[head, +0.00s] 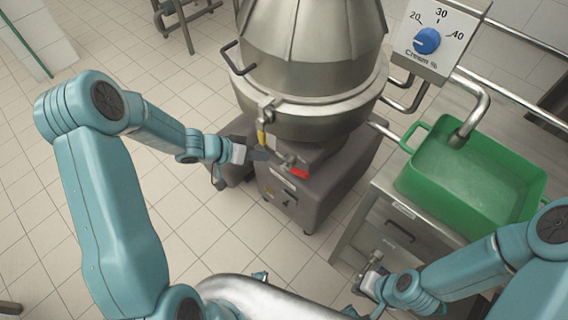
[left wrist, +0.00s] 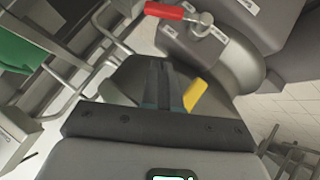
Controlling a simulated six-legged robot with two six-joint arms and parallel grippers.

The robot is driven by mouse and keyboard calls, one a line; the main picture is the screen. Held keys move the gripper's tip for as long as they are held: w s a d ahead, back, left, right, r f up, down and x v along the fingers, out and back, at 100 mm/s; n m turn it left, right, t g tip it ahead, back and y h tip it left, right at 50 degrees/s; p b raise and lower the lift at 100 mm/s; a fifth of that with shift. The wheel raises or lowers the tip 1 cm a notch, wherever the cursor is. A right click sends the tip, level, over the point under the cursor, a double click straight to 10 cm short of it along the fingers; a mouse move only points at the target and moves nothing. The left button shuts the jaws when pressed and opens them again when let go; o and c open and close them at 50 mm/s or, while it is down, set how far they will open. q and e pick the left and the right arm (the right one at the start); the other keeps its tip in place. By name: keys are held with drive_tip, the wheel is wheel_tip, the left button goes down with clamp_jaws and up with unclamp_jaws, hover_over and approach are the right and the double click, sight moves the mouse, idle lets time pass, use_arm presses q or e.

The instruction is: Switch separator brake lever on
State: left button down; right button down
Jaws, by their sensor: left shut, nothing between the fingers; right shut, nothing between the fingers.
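The separator (head: 310,70) is a large steel machine on a grey base. A lever with a red handle (head: 300,173) sits on the front of the base and points right in the head view. The red handle also shows at the top of the left wrist view (left wrist: 164,11), beside its metal pivot. My left gripper (head: 268,155) is shut and empty, just left of the lever's pivot and apart from the red handle. Its closed fingers show in the left wrist view (left wrist: 162,75). My right gripper (head: 360,287) is shut and empty at the lower right.
A yellow handle (head: 262,136) hangs from the separator's clamp, close above my left gripper. A green tub (head: 420,180) stands on the steel counter at the right under a spout. A blue dial (head: 427,40) is at the top right.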

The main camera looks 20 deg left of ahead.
use_arm(q)
drive_tip(key=b, duration=0.2)
approach(299, 169)
drive_tip(key=w+d, duration=0.1)
drive_tip(key=w, duration=0.3)
drive_tip(key=shift+s+d+f+b, duration=0.1)
drive_tip(key=shift+d+f+b, duration=0.15)
drive_tip(key=shift+d+f, duration=0.25)
drive_tip(key=shift+s+d+f+b, duration=0.1)
drive_tip(key=shift+d+f+b, duration=0.15)
drive_tip(key=shift+f, duration=0.5)
drive_tip(key=shift+s+d+f+b, duration=0.1)
drive_tip(key=shift+d+f+b, duration=0.1)
drive_tip(key=shift+d+f, duration=0.35)
drive_tip(key=shift+a, duration=0.15)
